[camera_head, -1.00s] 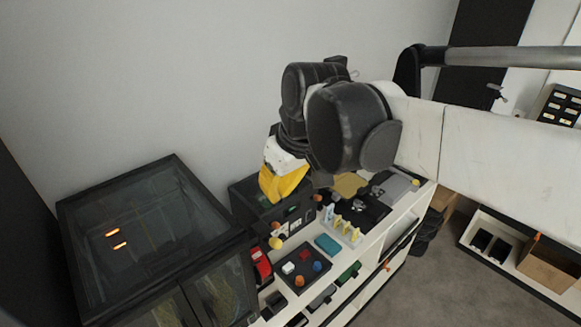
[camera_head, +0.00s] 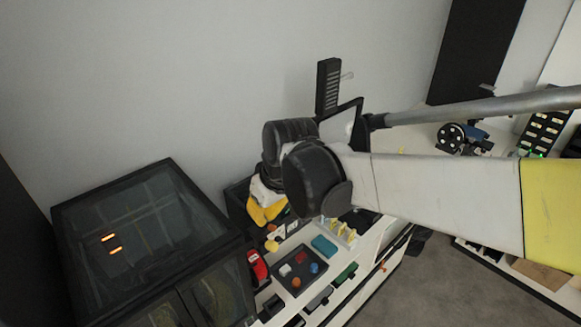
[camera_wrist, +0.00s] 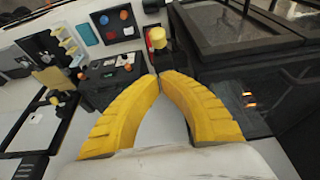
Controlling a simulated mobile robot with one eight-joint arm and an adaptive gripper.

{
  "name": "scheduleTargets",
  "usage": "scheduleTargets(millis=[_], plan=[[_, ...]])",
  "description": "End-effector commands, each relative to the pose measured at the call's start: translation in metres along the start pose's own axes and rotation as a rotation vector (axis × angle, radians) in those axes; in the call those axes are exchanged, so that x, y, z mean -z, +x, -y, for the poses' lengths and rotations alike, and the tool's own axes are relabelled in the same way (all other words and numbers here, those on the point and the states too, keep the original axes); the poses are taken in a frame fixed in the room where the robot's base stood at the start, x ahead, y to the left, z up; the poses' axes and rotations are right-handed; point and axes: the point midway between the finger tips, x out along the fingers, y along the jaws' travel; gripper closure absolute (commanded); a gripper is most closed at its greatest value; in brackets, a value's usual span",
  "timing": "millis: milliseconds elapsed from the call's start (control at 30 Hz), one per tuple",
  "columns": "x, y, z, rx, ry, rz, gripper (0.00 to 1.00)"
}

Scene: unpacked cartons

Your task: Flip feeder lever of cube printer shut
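A small dark boxy machine, apparently the cube printer (camera_head: 236,194), stands against the wall and is partly hidden behind my gripper. Its dark top shows in the wrist view (camera_wrist: 105,82). A yellow knob (camera_head: 271,246) sticks up at its front, possibly the feeder lever's end. In the wrist view the knob (camera_wrist: 157,40) is just beyond my fingertips, with a gap that I cannot judge. My gripper (camera_wrist: 160,77) has curved yellow fingers whose tips meet or nearly meet, with nothing between them. In the head view my gripper (camera_head: 264,218) hangs over the machine's front.
A large dark glass cabinet (camera_head: 140,235) stands close on the left. A red object (camera_head: 257,266) sits between it and a dark tray (camera_head: 283,284) of coloured pieces. A teal block (camera_head: 324,245) and a rack with yellow items (camera_head: 341,232) lie to the right on the white shelf unit.

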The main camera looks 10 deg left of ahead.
Motion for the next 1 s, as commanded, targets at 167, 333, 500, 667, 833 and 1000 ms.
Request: scheduleTargets(millis=[167, 333, 500, 667, 833, 1000], plan=[[-0.017, 0.021, 0.000, 0.000, 0.001, 0.000, 1.00], [-0.026, 0.031, 0.000, 0.000, 0.001, 0.000, 1.00], [-0.029, 0.033, 0.000, 0.000, 0.000, 0.000, 1.00], [-0.029, 0.033, 0.000, 0.000, 0.000, 0.000, 1.00], [-0.029, 0.033, 0.000, 0.000, 0.001, -0.007, 1.00], [-0.032, 0.033, 0.000, -0.001, 0.000, -0.043, 1.00]])
